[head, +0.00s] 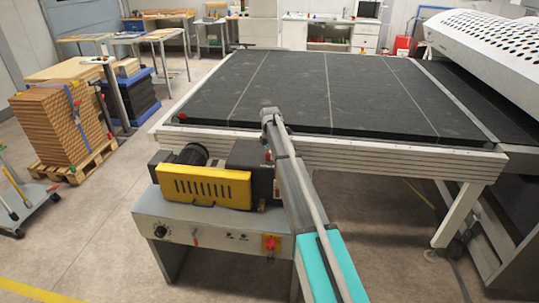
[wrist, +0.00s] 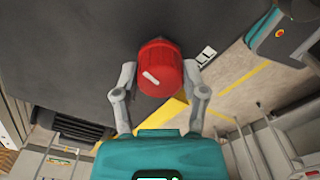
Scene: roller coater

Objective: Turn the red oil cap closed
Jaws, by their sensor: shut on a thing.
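The red oil cap (wrist: 163,66) is in the upper middle of the wrist view, a round ribbed cap with a short white mark slanting on its face. My gripper (wrist: 159,78) has one grey finger on each side of the cap and is shut on it. The cap sits against a dark grey surface. In the head view my arm reaches over the front machine, and a small red spot shows beside the arm near the dark housing (head: 248,153). I cannot tell if that spot is the cap. My fingers are hidden there.
A yellow slotted guard (head: 205,187) and a control panel (head: 205,238) with knobs are left of my arm. The wide black belt table (head: 300,90) lies behind. A white perforated cover (head: 490,45) stands at right. Stacked boards (head: 62,125) on a pallet stand left, with open floor between.

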